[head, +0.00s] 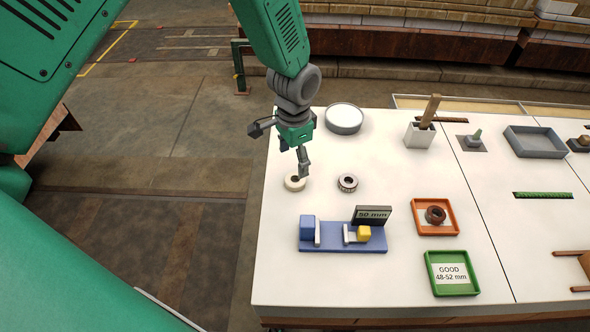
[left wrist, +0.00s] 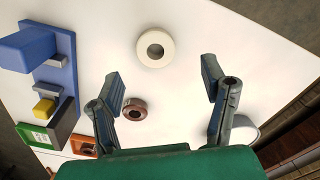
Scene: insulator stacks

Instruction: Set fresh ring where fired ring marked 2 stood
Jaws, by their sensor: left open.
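A cream ring (head: 295,184) lies flat on the white table, near its left edge. It also shows in the left wrist view (left wrist: 156,47), just beyond the fingertips. A darker ring (head: 348,183) lies to its right and shows brown in the left wrist view (left wrist: 133,110). Another brown ring (head: 435,215) sits in an orange tray (head: 418,229). I can read no number on any ring. My left gripper (head: 280,150) is open and empty above the table, close to the cream ring; one finger overlaps that ring in the head view. My right gripper is not in view.
A blue gauge (head: 338,239) reading 50 mm stands in front of the rings. A green tray (head: 431,271) labelled GOOD 48-52 mm lies front right. A round pale dish (head: 344,119), a white holder (head: 418,136) and a grey tray (head: 534,142) stand behind.

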